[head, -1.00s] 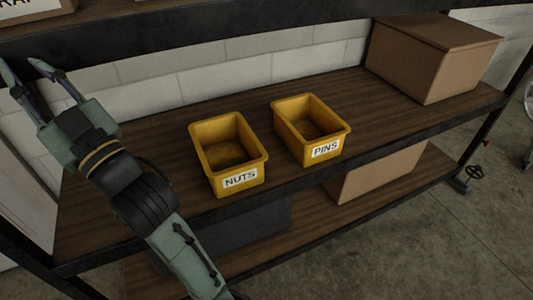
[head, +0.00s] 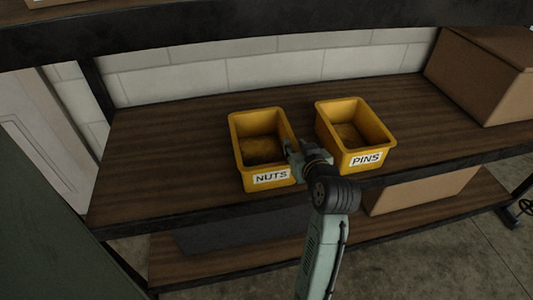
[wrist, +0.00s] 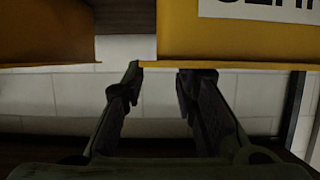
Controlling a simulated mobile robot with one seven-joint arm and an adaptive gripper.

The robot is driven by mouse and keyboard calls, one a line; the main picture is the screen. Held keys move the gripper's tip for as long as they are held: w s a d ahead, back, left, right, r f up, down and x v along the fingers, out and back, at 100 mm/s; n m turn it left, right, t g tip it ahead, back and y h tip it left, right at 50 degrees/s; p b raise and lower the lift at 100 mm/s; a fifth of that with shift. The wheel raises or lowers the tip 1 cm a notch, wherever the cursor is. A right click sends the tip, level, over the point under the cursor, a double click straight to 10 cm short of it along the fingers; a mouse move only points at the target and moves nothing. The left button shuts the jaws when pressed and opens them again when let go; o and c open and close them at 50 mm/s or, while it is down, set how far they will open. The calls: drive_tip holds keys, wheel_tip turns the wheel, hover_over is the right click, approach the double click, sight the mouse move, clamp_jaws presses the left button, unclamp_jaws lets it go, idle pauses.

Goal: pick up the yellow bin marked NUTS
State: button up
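The yellow bin marked NUTS (head: 241,172) stands upright on the wooden shelf, its label facing front. In the wrist view, which looks inverted, the NUTS bin (wrist: 190,30) fills the upper right, with part of its white label showing. My gripper (head: 290,149) is at the right wall of this bin, near its rim. In the wrist view my gripper (wrist: 160,73) is open, with a gap between the fingers beside the bin's yellow edge. I cannot tell whether the fingers straddle the wall or touch it. The arm hides part of the bin's right side.
A yellow bin marked PINS (head: 377,140) stands close to the right, also at the wrist view's upper left (wrist: 45,35). A cardboard box (head: 485,75) sits further right. An upper shelf (head: 270,28) overhangs. The shelf left of NUTS (head: 165,150) is clear.

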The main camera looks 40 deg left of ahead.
sight(290, 138)
drive_tip(key=shift+r+p+x, duration=0.15)
drive_tip(key=shift+p+x, duration=0.3)
drive_tip(key=shift+x, duration=1.1)
drive_tip(key=shift+r+p+x, duration=0.15)
drive_tip(key=shift+p+x, duration=0.3)
drive_tip(key=shift+x, duration=1.15)
drive_tip(key=shift+w+a, duration=0.1)
drive_tip(key=shift+c, duration=0.3)
clamp_jaws()
drive_tip(key=shift+r, duration=0.15)
